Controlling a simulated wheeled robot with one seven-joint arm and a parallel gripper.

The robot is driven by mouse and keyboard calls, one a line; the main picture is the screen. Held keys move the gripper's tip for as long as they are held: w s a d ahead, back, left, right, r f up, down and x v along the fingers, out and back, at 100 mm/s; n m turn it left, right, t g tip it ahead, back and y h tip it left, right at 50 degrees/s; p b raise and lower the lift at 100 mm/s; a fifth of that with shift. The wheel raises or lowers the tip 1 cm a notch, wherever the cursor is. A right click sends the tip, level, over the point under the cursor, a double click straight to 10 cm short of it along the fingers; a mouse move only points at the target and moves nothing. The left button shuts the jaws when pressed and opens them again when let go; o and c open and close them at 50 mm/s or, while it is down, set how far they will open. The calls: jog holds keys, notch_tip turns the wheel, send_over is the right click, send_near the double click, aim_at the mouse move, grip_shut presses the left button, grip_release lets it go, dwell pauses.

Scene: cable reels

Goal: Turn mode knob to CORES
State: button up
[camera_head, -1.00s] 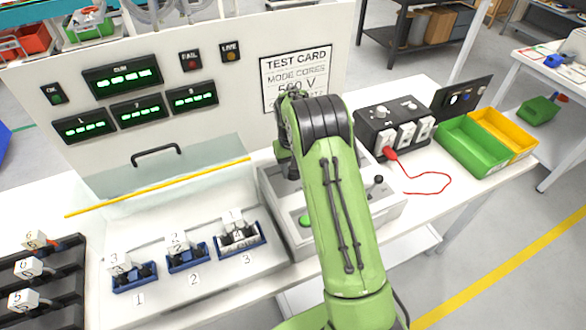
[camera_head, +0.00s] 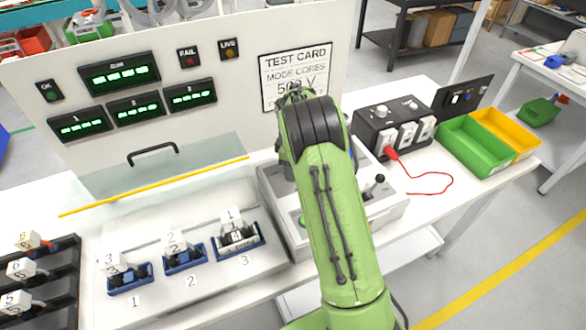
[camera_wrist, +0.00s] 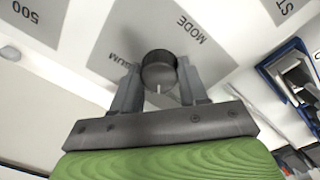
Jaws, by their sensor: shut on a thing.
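In the wrist view a dark round mode knob (camera_wrist: 159,72) sits on a grey label patch printed MODE, with letters ending in "UM" at its left. My gripper (camera_wrist: 160,88) is shut on the knob, one finger on each side. A small light pointer mark shows on the knob's near side. The word CORES cannot be read on the panel here. In the head view my green arm hides the knob and gripper above the white control box (camera_head: 385,212). The test card (camera_head: 294,78) on the back panel reads MODE CORES and 500 V.
Blue numbered holders (camera_head: 185,260) with white plugs stand left of the control box. A clear hinged cover with a black handle (camera_head: 153,151) is behind them. A black box with a red lead (camera_head: 388,130) and a green bin (camera_head: 474,148) stand at the right.

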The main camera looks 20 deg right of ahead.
jog(key=n+b, duration=0.1)
jog(key=n, duration=0.3)
jog(key=shift+n, duration=0.4)
dwell(0.4)
jog(key=o, duration=1.1)
jog(key=shift+c, duration=0.2)
notch_tip(320, 180, up, 16)
jog(key=p, duration=0.2)
jog(key=shift+s, duration=0.3)
jog(key=shift+a+f, duration=0.1)
